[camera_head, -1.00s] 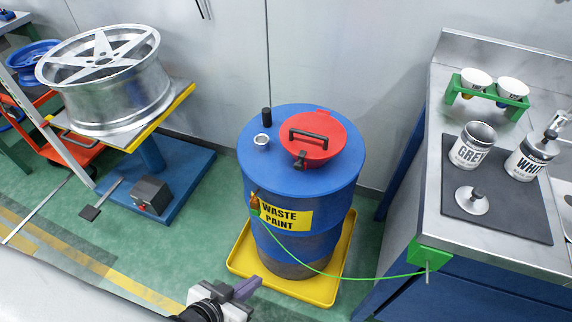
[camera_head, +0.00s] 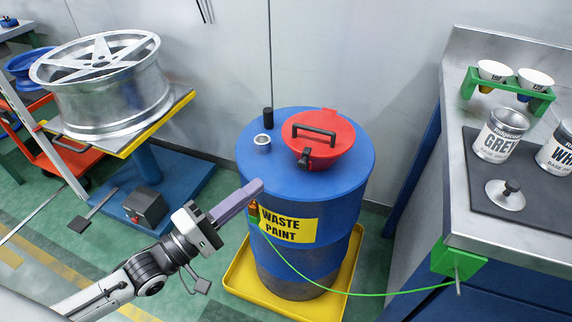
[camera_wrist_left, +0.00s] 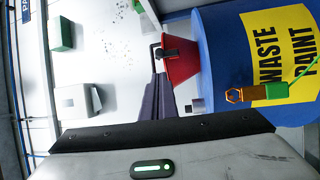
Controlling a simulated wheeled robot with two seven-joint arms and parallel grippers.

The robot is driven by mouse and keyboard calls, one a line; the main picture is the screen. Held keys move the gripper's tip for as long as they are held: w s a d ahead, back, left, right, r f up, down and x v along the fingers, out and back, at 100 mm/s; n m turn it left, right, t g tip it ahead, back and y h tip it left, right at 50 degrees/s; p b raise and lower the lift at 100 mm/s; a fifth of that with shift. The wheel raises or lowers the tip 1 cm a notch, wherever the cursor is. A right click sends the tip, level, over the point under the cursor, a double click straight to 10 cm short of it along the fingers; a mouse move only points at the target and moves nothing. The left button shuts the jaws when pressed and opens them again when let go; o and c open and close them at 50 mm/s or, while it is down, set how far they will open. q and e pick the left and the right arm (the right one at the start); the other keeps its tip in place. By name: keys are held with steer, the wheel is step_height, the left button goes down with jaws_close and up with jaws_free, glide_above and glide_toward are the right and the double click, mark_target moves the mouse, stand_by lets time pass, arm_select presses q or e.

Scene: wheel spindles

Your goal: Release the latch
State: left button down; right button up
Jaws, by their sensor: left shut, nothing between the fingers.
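The blue waste paint drum (camera_head: 330,205) stands upright with a red lid (camera_head: 335,148) on its top. A black handle (camera_head: 315,131) arches over the lid. The black latch (camera_head: 305,158) is at the lid's front edge; I cannot tell whether it is fastened. My left gripper (camera_head: 257,187) is shut and empty, in front of the drum's left side, below and left of the latch and apart from it. The left wrist view shows its fingers (camera_wrist_left: 158,102) pointing towards the red lid (camera_wrist_left: 181,68), which appears sideways. My right gripper is not in view.
The drum stands in a yellow tray (camera_head: 240,275). A green cable (camera_head: 340,292) runs from its front to a bench (camera_head: 470,215) with paint cans on the right. A wheel rim (camera_head: 105,85) rests on a stand at left.

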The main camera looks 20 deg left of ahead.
mark_target(305, 162)
arm_select(q)
steer(key=b+x, duration=0.1)
steer(key=x, duration=0.9)
steer(key=shift+f, duration=0.1)
steer(key=shift+f+b, duration=0.2)
steer(key=shift+b, duration=0.5)
steer(key=shift+s+t, duration=0.1)
steer(key=shift+t, duration=0.2)
steer(key=shift+b, duration=0.4)
